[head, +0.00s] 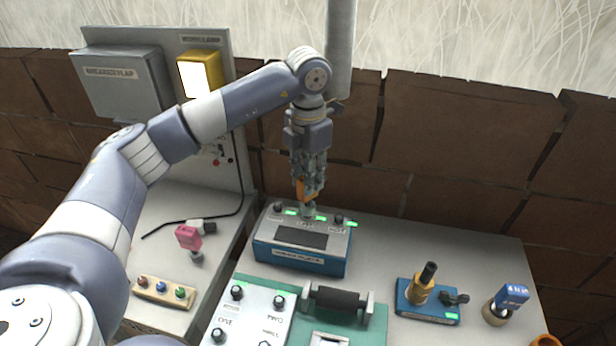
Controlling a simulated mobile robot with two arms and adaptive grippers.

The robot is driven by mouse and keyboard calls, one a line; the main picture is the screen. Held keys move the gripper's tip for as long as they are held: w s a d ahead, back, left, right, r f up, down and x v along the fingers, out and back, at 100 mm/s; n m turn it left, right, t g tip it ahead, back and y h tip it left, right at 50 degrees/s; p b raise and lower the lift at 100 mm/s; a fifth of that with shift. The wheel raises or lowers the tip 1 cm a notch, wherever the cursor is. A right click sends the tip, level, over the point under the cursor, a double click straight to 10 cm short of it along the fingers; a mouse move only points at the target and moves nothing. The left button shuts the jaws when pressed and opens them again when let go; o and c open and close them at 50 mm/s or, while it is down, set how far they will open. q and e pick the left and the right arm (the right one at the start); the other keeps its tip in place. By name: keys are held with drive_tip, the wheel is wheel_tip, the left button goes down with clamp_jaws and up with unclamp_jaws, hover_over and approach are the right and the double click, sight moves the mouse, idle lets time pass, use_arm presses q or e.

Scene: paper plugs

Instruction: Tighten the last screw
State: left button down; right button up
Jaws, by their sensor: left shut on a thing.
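A blue box with a grey top (270,256) stands at the back of the table. Along its far edge are a dark screw head on the left (278,207) and another on the right (339,219), with several lit green marks beside them. My left gripper (308,186) points down over the middle of that edge. It is shut on an orange tool (306,191), whose lower end meets a grey round part on the box top. The tool and gripper hide the middle spot, so I cannot tell whether the tip is seated on a screw. My right gripper is not in view.
In front are a green-and-white panel with knobs (240,318) and a black roller (337,298). At right are a blue block with a brass part (422,290) and a blue-tagged stand (510,297). At left are a pink-tagged piece (188,237) and a button strip (163,292).

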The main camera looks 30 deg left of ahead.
use_arm(q)
drive_tip(key=shift+r, duration=0.45)
drive_tip(key=shift+r, duration=0.1)
drive_tip(key=shift+r+p, duration=1.8)
drive_tip(key=shift+r, duration=0.65)
drive_tip(key=shift+f, duration=0.1)
